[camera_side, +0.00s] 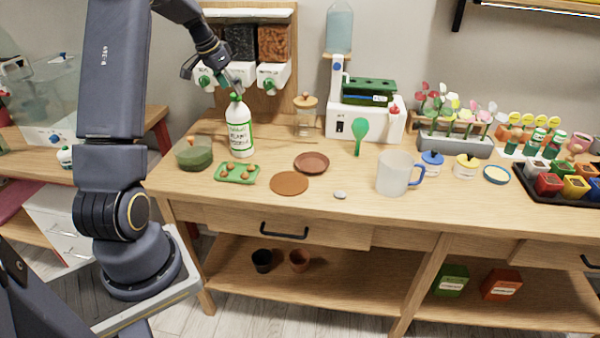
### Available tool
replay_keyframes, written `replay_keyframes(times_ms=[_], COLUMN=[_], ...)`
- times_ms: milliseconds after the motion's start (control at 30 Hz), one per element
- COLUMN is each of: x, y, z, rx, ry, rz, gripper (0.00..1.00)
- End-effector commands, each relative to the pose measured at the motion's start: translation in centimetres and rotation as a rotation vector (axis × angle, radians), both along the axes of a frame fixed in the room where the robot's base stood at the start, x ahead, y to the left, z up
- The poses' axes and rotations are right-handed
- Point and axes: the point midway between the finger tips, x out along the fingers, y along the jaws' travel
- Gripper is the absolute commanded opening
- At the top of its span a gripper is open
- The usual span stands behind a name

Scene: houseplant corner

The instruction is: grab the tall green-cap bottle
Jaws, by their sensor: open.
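The tall white bottle with a green cap (239,128) stands upright near the left back of the wooden table. It has a label with green bands. My gripper (227,90) is above it, close to the cap, with its fingers spread open. It holds nothing. I cannot tell whether a fingertip touches the cap from this view. My arm comes down from the upper left.
A green bowl (194,153) stands left of the bottle, and a green tray (237,173) lies in front. A lidded glass jar (305,118) stands to the right. Wall dispensers (273,75) hang close behind my gripper. A frosted mug (393,174) stands further right.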

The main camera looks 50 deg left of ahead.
Motion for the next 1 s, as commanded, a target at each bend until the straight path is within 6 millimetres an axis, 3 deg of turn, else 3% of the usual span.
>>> replay_keyframes(times_ms=[200, 500, 1000], x=[1.2, 1.4, 1.4], y=[0.1, 0.2, 0.2], z=[-3.3, -3.9, -3.8], rx=[-0.004, -0.001, -0.001], ry=[0.001, 0.0, 0.0], rz=[-0.002, 0.0, 0.0], gripper=[0.7, 0.7, 0.19])
